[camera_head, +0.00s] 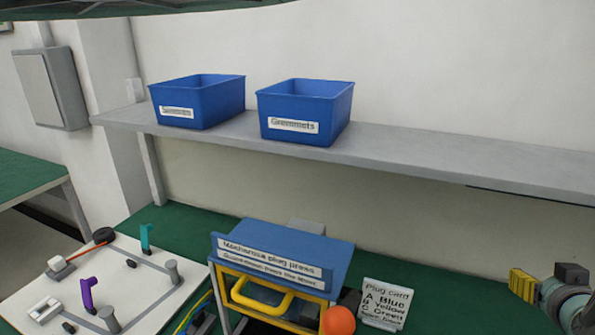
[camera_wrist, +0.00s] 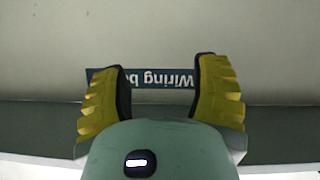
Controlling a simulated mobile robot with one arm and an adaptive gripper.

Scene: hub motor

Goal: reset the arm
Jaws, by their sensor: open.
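My gripper (camera_head: 523,285) is at the right edge in the head view, raised above the green bench. In the wrist view its two yellow fingers (camera_wrist: 160,95) are spread apart with nothing between them. Beyond the fingers is a dark sign (camera_wrist: 160,78) reading "Wiring b...", upside down and partly hidden by the fingers. The gripper appears clear of the bench items in the head view.
Two blue bins (camera_head: 197,103) (camera_head: 303,115) stand on a grey shelf (camera_head: 420,155). Below are a blue-and-yellow plug press (camera_head: 285,262), an orange ball (camera_head: 338,320), a plug card (camera_head: 385,303) and a white board (camera_head: 130,285) with pegs and clips. Green bench (camera_head: 450,290) is bare right of the card.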

